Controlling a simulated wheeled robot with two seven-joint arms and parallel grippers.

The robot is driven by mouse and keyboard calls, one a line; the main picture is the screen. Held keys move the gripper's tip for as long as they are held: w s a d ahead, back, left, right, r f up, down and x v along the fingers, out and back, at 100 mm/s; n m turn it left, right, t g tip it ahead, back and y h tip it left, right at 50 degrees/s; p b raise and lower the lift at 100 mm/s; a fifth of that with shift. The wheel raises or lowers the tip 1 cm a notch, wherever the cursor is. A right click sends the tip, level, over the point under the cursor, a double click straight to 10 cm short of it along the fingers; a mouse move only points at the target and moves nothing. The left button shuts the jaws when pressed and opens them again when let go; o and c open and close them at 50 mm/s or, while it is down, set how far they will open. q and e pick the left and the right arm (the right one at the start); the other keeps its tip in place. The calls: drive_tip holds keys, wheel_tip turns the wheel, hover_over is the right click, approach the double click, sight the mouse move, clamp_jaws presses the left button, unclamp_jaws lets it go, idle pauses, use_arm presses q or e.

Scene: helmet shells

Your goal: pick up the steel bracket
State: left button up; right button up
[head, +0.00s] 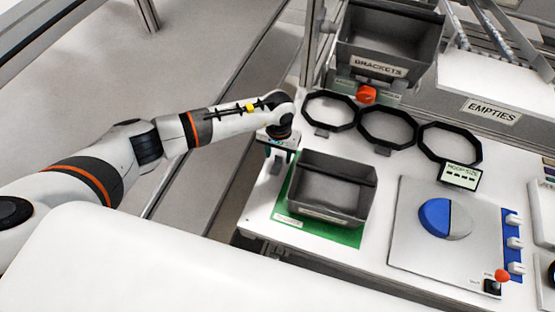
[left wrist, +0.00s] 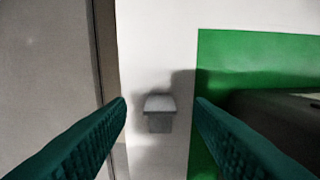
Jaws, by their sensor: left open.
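The steel bracket (left wrist: 160,113) is a small grey L-shaped piece on the white tabletop, left of the green mat (left wrist: 240,50). In the left wrist view it shows between my two dark green fingers, apart from both. My left gripper (head: 277,154) is open and empty, above the table's left part in the head view, pointing down. A small grey shape below it there seems to be the bracket (head: 276,167), partly hidden by the fingers. My right gripper is not in view.
A grey bin (head: 335,208) stands on the mat close to the right of my left gripper. A bin labelled BRACKETS (head: 378,70) stands at the back. Black octagonal rings (head: 361,126) lie behind. The table's left edge is close to the bracket.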

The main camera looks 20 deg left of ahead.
sight(276, 165)
use_arm(q)
drive_tip(key=shift+f, duration=1.05)
clamp_jaws()
